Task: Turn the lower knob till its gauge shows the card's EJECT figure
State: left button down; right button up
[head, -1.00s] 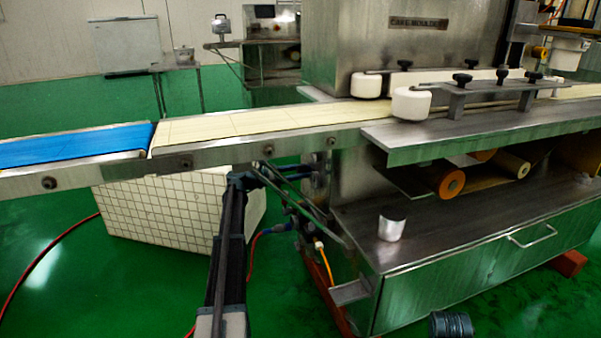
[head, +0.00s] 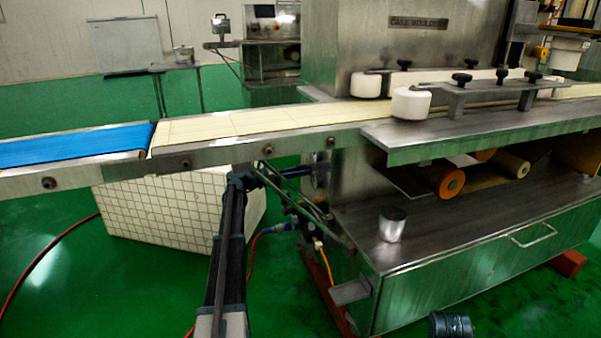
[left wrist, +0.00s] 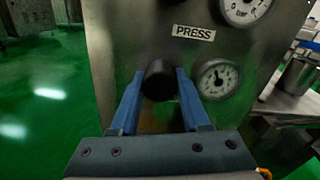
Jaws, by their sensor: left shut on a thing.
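In the left wrist view, a round black knob (left wrist: 158,80) sits on the machine's steel side face, between the two blue fingers of my left gripper (left wrist: 157,87). The gripper is shut on the knob. A small white-faced gauge (left wrist: 218,79) is just right of the knob; its dark needle shows, but the figures are too small to read. A PRESS label (left wrist: 194,33) is above. A second gauge (left wrist: 243,8) is cut by the top edge. In the head view, my left gripper (head: 298,172) reaches the machine's side below the conveyor. I cannot make out a card or my right gripper.
The conveyor (head: 240,122) runs above my left arm. A tiled white block (head: 150,210) stands on the floor behind the arm. A red hose (head: 45,255) lies at left.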

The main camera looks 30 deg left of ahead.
pick_arm(q)
jog(key=shift+c, duration=1.9)
grip_release()
jog(key=v, duration=1.3)
jog(key=shift+s+a, duration=0.25)
jog(key=shift+s, duration=0.1)
jog(key=shift+f, duration=0.1)
